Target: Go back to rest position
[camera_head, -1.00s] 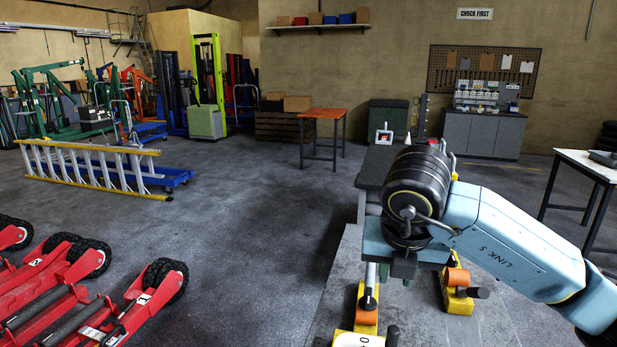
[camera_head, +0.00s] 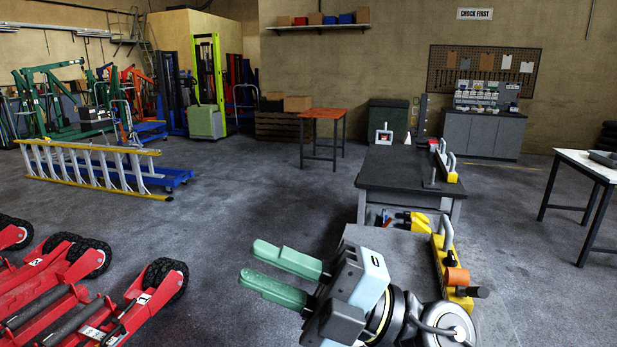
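My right gripper (camera_head: 252,263) is low in the middle of the head view and points left. Its two green fingers stand apart with nothing between them, so it is open and empty. The gripper's grey and pale-blue body and black wrist show behind the fingers, at the lower right. The gripper appears in front of a grey slab and the dark floor and touches nothing that I can see. My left gripper is not in view.
A dark-topped workbench (camera_head: 400,168) stands beyond my gripper, with yellow blocks on its right edge. A yellow block with an orange roller (camera_head: 457,277) is close to my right wrist. Red trolley jacks (camera_head: 100,300) lie at the lower left. The middle floor is clear.

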